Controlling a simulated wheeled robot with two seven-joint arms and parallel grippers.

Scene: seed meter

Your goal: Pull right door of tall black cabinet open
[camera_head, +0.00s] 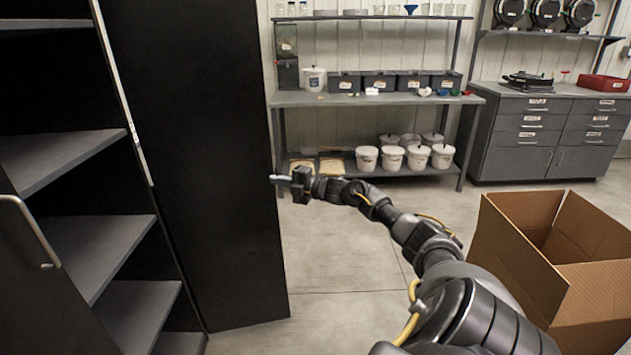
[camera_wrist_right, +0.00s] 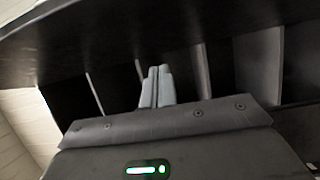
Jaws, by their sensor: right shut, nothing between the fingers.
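The tall black cabinet's right door (camera_head: 205,150) stands wide open in the head view, a broad dark panel right of the grey shelves (camera_head: 95,255). My right gripper (camera_head: 276,180) is at the door's outer vertical edge, its fingers shut and empty; I cannot tell whether they touch the door. In the right wrist view the shut fingers (camera_wrist_right: 157,86) point toward the cabinet's shelves (camera_wrist_right: 258,62), with a dark panel across the top. The left door (camera_head: 40,290) with its curved metal handle (camera_head: 30,230) is at the lower left. The right door's handle is not visible. My left gripper is out of view.
An open cardboard box (camera_head: 520,255) stands on the floor at the right. A grey workbench (camera_head: 375,99) with bins and white buckets is at the back, beside a drawer cabinet (camera_head: 545,135). Floor (camera_head: 335,255) between the door and the box is clear beneath my right arm.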

